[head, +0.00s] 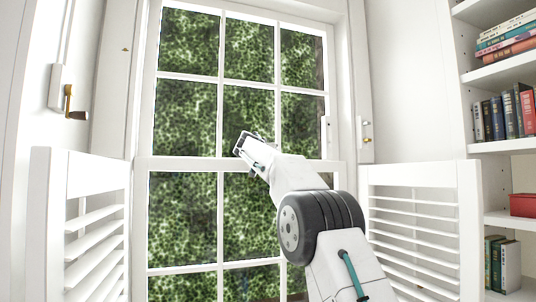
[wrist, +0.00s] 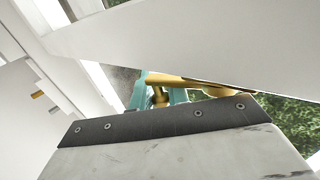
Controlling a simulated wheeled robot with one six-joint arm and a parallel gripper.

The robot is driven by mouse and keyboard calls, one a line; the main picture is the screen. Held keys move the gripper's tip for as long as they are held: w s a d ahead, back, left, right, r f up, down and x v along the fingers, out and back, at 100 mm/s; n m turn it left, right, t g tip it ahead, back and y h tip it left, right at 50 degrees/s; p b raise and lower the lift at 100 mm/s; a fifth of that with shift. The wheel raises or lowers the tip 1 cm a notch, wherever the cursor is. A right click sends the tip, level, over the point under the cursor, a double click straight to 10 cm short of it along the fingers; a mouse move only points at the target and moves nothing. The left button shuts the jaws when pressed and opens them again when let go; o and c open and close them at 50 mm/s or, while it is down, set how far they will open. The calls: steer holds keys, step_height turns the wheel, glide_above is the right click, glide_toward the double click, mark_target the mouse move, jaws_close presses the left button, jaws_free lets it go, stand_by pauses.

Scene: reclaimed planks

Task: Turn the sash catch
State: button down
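A brass sash catch (wrist: 190,82) shows in the wrist view, with a long lever and a short upright post, partly covered by a white bar across the top. Teal parts of my gripper (wrist: 158,98) lie close around the post, beyond the dark edge of my wrist. I cannot tell if they touch the brass, and the fingertips are mostly hidden. In the head view my gripper (head: 243,144) is at the window's middle rail (head: 180,163). The catch cannot be made out there, behind or beside the gripper.
White louvred shutters stand low at left (head: 92,210) and right (head: 415,220). A bookshelf (head: 490,147) is at far right.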

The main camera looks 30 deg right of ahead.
steer(key=shift+w+n+t+y, duration=0.35)
steer(key=shift+n+t+y, duration=0.35)
steer(key=shift+t+y, duration=0.1)
steer(key=c, duration=1.4)
jaws_free()
steer(key=shift+o, duration=0.2)
steer(key=v, duration=0.7)
steer(key=shift+s+a, duration=0.2)
steer(key=shift+s, duration=0.15)
